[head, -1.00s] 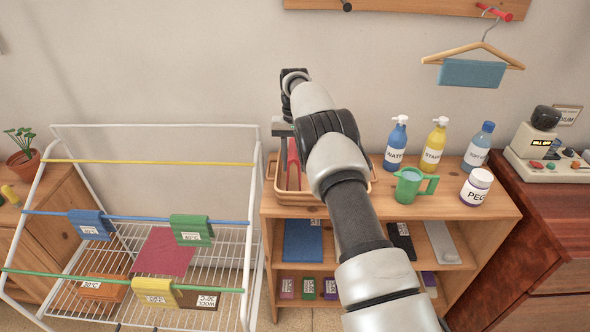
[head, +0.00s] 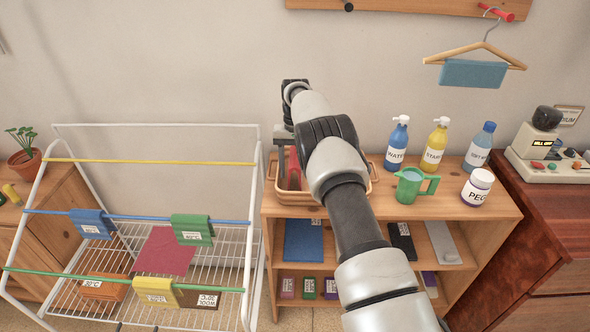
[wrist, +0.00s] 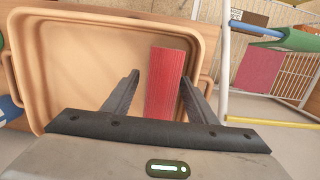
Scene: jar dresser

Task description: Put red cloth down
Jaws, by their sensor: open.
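A folded red cloth (wrist: 165,85) is in the tan basket (wrist: 80,15) on top of the wooden shelf unit. My gripper (wrist: 160,77) is open above the basket, with a finger on each side of the cloth. A gap shows at the left finger; the right finger is close to the cloth, and I cannot tell if it touches. In the head view the cloth (head: 294,168) shows as a narrow red strip in the basket (head: 271,180), partly hidden by my arm. Another dark red cloth (head: 165,252) lies flat on the white drying rack (head: 155,125).
Several bottles, such as a blue one (head: 396,145), a green jug (head: 411,187) and a white jar (head: 477,188) stand right of the basket. Blue (head: 91,224), green (head: 192,230) and yellow (head: 155,291) cloths hang on the rack. The wall is close behind.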

